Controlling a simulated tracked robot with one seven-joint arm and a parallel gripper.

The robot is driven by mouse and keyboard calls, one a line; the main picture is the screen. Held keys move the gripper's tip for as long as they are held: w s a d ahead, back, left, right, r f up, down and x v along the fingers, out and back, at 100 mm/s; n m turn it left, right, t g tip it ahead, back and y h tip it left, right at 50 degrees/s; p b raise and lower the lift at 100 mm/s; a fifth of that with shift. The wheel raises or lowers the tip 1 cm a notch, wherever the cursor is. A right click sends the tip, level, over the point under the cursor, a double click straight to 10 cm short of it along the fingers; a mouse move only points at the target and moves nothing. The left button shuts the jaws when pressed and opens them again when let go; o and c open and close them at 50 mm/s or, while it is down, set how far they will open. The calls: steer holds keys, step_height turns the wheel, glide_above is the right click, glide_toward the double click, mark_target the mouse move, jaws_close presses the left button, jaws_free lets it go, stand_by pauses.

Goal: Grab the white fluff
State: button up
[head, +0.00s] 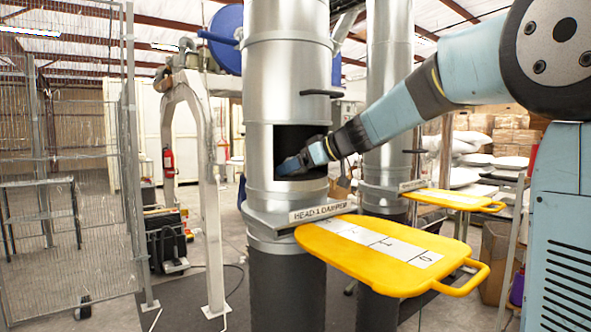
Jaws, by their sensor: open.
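My gripper (290,166) is at the dark square opening (288,136) in the side of the near metal duct (284,80). Its blue fingers reach into the lower part of the opening. The fingers look open, and I see nothing between them. The inside of the duct is dark, and no white fluff can be made out there.
A yellow damper plate (350,262) sticks out below the opening, beside the label "HEAD 1 DAMPER" (322,211). A second duct (390,70) with its own yellow plate (450,198) stands behind to the right. A wire mesh fence (75,240) is at left.

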steer(key=c, duration=1)
steer(key=shift+c, duration=0.2)
